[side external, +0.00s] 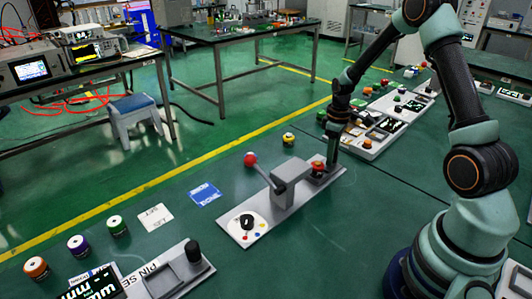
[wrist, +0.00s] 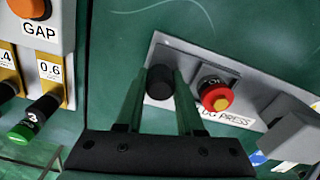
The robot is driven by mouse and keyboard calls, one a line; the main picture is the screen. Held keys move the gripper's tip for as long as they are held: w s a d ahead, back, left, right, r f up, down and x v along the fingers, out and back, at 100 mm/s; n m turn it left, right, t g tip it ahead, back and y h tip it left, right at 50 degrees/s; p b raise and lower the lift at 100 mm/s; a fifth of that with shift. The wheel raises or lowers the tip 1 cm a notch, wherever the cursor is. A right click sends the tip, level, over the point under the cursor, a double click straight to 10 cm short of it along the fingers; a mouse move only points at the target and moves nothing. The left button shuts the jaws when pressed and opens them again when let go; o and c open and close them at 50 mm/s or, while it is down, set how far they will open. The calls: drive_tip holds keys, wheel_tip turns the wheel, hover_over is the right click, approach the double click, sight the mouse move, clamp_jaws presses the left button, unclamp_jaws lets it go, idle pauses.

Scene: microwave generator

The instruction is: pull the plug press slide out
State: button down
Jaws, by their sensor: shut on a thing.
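The plug press panel (side external: 288,207) is a pale grey plate on the green surface. It carries a grey block with a red-ball lever (side external: 250,160) and a red button (side external: 318,167). In the wrist view, the red button (wrist: 215,96) has a yellow collar and sits beside the partly covered "PLUG PRESS" label (wrist: 225,117). A black knob (wrist: 160,82) stands at the panel's end, left of the button. My gripper (wrist: 164,74) is shut on this knob, with a finger on each side. In the side view, my gripper (side external: 331,152) hides the knob at the panel's far end.
Another panel with a GAP label (wrist: 40,28) and gauge handles lies left in the wrist view. A PIN SE panel (side external: 150,280) and several coloured knobs stand at front left. A blue card (side external: 204,194) lies nearby.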

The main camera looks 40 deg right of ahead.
drive_tip(key=shift+d, duration=0.35)
drive_tip(key=c, duration=0.5)
unclamp_jaws()
drive_tip(key=shift+a, duration=0.1)
drive_tip(key=shift+c, duration=0.2)
wheel_tip(320, 180, up, 12)
drive_tip(key=shift+r, duration=0.15)
drive_tip(key=s+a+r+m+t, duration=0.1)
drive_tip(key=s+a+r, duration=0.4)
drive_tip(key=a, duration=0.5)
drive_tip(key=s+a+r+m+t, duration=0.1)
drive_tip(key=s+a+r+t, duration=0.3)
drive_tip(key=a, duration=0.6)
drive_tip(key=shift+s+r+m+t, duration=0.3)
drive_tip(key=shift+s+r, duration=0.05)
drive_tip(key=shift+r, duration=0.45)
